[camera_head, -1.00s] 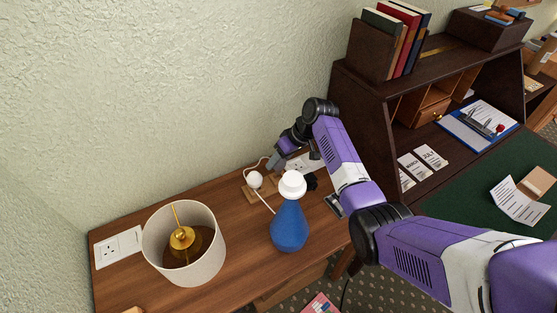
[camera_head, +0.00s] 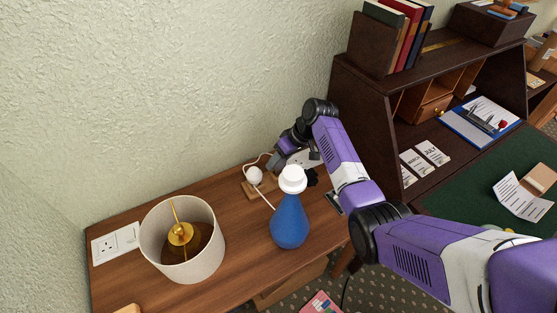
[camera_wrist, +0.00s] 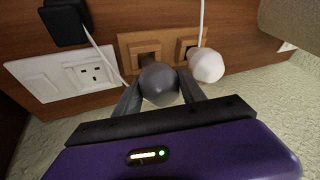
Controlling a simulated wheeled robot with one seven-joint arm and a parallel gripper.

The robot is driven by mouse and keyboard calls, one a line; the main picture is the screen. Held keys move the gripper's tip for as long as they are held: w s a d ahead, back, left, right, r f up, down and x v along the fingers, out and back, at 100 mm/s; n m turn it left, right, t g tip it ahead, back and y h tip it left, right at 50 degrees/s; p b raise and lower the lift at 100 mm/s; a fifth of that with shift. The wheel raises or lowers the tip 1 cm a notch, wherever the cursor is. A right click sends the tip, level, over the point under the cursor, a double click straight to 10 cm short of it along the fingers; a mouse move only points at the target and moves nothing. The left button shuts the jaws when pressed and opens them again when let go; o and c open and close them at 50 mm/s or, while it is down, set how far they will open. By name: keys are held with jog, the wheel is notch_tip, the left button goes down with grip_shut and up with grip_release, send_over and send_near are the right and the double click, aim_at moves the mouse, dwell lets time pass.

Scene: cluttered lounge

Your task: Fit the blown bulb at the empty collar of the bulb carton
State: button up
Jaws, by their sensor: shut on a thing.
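My gripper (camera_wrist: 160,100) is shut on a dark grey round bulb (camera_wrist: 159,84), the blown bulb, held between its fingertips in the wrist view. Just beyond the bulb is the wooden bulb carton (camera_wrist: 128,43) with two square parts. The left part has a dark opening, partly hidden by the held bulb; I cannot tell whether the bulb touches it. A white bulb (camera_wrist: 206,65) sits at the right part.
A blue lamp base (camera_head: 289,222) with a white top stands in front of the carton on the wooden table (camera_head: 235,245). An open lampshade (camera_head: 160,255) is at left, near a white wall socket (camera_head: 115,243). A white cord runs beside the carton. A dark desk (camera_head: 370,110) stands right.

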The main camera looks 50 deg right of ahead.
jog(key=shift+f+b, duration=0.55)
jog(key=shift+f, duration=0.35)
jog(key=o, duration=1.4)
jog(key=shift+r, duration=0.1)
jog(key=v, duration=0.7)
jog(key=shift+r, duration=0.35)
jog(key=shift+s+d, duration=0.1)
jog(key=shift+s, duration=0.05)
